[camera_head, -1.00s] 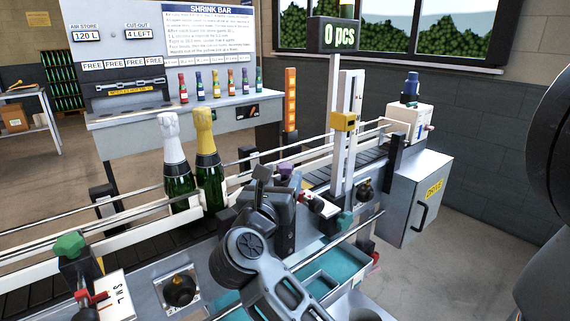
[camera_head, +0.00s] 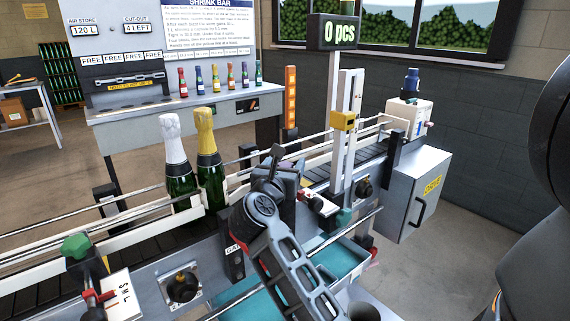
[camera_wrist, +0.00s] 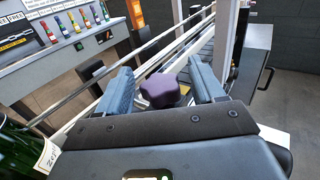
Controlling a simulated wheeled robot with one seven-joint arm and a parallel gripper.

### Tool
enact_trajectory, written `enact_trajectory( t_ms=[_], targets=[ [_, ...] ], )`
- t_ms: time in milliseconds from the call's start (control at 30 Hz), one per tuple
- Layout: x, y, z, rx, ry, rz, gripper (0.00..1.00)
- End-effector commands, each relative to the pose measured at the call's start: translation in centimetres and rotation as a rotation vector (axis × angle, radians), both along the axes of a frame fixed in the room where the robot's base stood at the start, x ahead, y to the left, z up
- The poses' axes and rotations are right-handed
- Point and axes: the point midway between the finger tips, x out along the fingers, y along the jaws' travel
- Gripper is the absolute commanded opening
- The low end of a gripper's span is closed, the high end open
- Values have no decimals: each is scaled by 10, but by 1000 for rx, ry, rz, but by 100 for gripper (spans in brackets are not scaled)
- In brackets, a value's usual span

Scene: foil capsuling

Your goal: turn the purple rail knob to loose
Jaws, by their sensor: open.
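The purple rail knob (camera_wrist: 160,90) is a lobed knob in the middle of the wrist view, between the two blue-grey fingers of my gripper (camera_wrist: 162,88). The fingers stand apart with a gap on each side of the knob, and I see no contact. In the head view my gripper (camera_head: 272,165) is over the near side of the conveyor, right of the gold-topped bottle. It hides most of the knob there.
A white-topped bottle (camera_head: 178,165) and a gold-topped bottle (camera_head: 209,160) stand on the conveyor left of my gripper. A green knob (camera_head: 75,246) is at the near left. The yellow-clamped post (camera_head: 344,122) rises to the right. White guide rails run along the conveyor.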

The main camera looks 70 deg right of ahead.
Motion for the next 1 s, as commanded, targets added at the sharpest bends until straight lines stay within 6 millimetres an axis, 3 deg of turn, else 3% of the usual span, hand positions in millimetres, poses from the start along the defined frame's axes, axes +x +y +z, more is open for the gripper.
enact_trajectory(
  t_ms=[100, 633, 1000],
  targets=[
    [0, 0, 0, 0, 0, 0, 68],
    [0, 0, 0, 0, 1, 0, 17],
    [-1, 0, 3, 0, 3, 74, 17]
  ],
)
